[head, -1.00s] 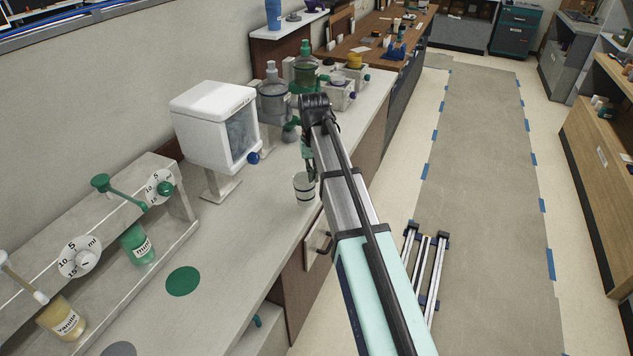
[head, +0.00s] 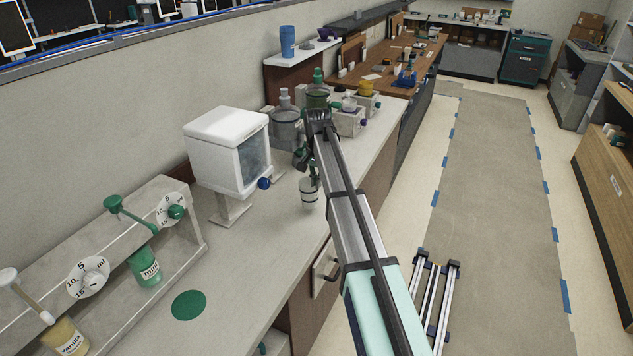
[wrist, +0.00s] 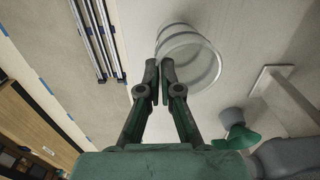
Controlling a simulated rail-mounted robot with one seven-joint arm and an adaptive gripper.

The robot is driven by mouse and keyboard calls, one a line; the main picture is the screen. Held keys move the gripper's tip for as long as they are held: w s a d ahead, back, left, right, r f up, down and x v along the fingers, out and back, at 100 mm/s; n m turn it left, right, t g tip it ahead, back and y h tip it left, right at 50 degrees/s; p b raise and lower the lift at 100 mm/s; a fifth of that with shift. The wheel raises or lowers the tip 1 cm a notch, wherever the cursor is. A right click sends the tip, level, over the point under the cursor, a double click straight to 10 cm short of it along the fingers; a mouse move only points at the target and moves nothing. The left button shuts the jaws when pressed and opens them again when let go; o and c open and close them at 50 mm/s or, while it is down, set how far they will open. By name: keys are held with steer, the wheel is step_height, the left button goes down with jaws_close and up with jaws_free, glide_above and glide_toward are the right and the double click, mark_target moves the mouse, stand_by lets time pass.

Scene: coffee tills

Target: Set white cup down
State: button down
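The white cup (head: 309,192) has dark bands and hangs upright below my gripper (head: 314,172), close to the counter's front edge in the head view. In the wrist view the cup (wrist: 190,58) shows as a pale round shape at the fingertips. My gripper (wrist: 158,72) has its two fingers close together with the cup's near wall between them. From the head view I cannot tell whether the cup's bottom touches the counter (head: 245,262). My arm hides part of the counter front.
A green disc (head: 189,305) lies on the counter, with bare surface around it. A white dispenser (head: 225,148) stands behind and left of the cup. A syrup rack (head: 110,255) is at the left. Several jars and pots, including a grey jug (head: 286,128), stand farther back.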

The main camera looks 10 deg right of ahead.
stand_by(0.3)
steer(key=shift+s, duration=0.1)
steer(key=shift+s+d, duration=0.1)
steer(key=shift+d, duration=0.1)
stand_by(0.8)
steer(key=shift+f, duration=0.25)
steer(key=shift+f+b, duration=0.3)
steer(key=shift+f, duration=1.25)
steer(key=c, duration=0.9)
jaws_free()
steer(key=shift+r, duration=0.15)
